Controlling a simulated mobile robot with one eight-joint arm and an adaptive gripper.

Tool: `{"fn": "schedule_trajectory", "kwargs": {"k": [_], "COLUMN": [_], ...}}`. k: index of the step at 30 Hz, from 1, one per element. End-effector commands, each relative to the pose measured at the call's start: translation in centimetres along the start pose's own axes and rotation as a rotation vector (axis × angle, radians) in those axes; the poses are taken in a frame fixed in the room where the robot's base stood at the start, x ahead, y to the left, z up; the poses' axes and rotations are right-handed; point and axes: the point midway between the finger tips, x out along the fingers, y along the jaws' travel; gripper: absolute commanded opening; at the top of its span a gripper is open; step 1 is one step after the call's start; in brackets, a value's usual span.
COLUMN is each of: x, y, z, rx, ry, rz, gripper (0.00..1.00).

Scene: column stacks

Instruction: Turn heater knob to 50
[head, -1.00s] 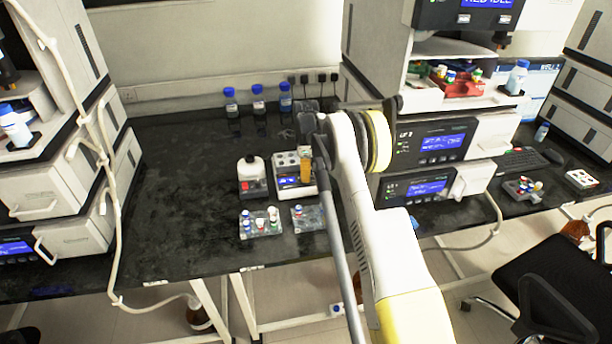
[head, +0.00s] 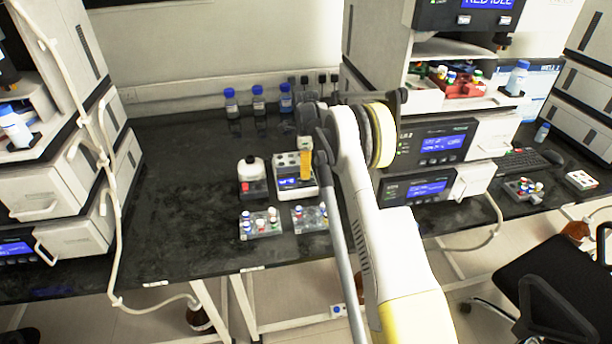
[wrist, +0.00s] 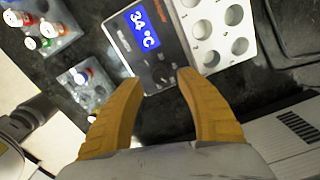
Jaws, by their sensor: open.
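The heater (head: 281,160) is a white block with round wells and a dark front panel, on the black bench in the head view. In the wrist view its white well block (wrist: 215,30) is at upper right, and its blue display (wrist: 145,28) reads 34 °C. A dark round knob (wrist: 162,74) shows on the panel below the display, between my fingertips. My gripper (wrist: 160,81) is open and empty, its yellow fingers apart on either side of the knob. I cannot tell whether they touch the panel. In the head view my gripper (head: 306,165) is over the heater's right side.
A white bottle with a red-labelled base (head: 251,178) stands just left of the heater. Two clear vial racks (head: 262,229) (head: 310,219) sit in front. Several blue-capped bottles (head: 258,99) stand at the back. White instruments (head: 433,143) rise on the right.

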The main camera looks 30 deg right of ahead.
Motion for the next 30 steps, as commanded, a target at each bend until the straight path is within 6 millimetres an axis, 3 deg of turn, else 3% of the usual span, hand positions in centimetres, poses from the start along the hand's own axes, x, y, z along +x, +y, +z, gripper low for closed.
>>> {"fn": "schedule_trajectory", "kwargs": {"k": [6,12,30], "x": [-5.0,-7.9,-8.6], "y": [0.0,0.0,0.0], "z": [0.0,0.0,0.0], "rx": [0.000,0.000,-0.002], "ry": [0.000,0.000,0.000], "rz": [0.000,0.000,0.000], "gripper": [0.44,0.44,0.44]}}
